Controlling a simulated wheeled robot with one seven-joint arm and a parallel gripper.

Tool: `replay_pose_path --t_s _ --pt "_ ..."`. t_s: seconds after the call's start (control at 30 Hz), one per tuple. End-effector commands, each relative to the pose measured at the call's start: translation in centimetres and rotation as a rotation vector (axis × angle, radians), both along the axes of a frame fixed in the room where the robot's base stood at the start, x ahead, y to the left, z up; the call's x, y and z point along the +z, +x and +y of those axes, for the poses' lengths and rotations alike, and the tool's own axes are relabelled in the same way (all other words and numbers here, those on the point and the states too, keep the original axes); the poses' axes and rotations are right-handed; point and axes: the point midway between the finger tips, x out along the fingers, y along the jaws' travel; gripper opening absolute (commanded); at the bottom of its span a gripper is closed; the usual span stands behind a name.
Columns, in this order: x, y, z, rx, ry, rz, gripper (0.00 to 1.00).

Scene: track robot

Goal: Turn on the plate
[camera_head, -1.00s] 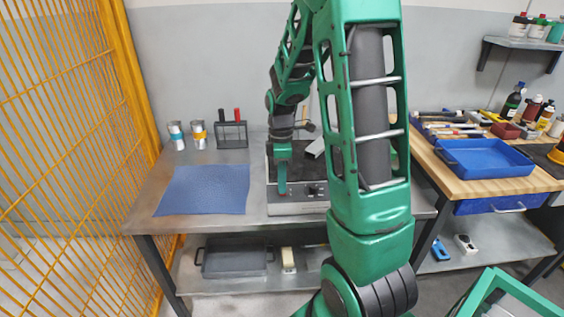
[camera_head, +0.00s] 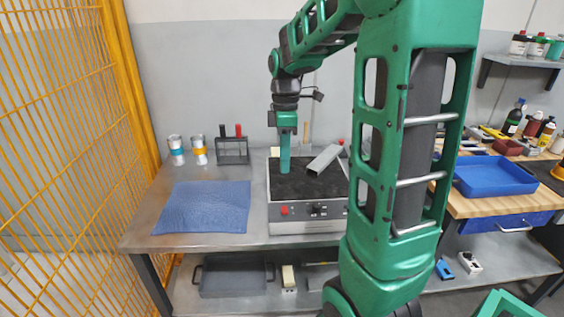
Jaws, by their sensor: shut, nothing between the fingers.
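The plate (camera_head: 305,182) is a box with a dark top and a light grey front panel, standing on the metal table. Its front panel carries a red button (camera_head: 284,210) at the left and dark knobs (camera_head: 317,208) near the middle. A grey metal bar (camera_head: 324,159) lies tilted at the back of the dark top.
A blue mat (camera_head: 202,207) lies left of the plate. Two cans (camera_head: 199,150) and a rack with red and black handles (camera_head: 232,150) stand behind it. A wooden bench with a blue tray (camera_head: 495,175) is at the right. A yellow mesh fence (camera_head: 70,130) borders the left.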

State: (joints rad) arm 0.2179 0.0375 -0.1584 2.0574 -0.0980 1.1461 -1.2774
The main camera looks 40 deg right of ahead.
Motion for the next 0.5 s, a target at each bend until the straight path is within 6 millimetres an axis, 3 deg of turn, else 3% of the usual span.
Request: replay_pose_path --t_s 0.5 --pt "0.13 0.53 -0.52 -0.005 -0.001 0.008 0.0"
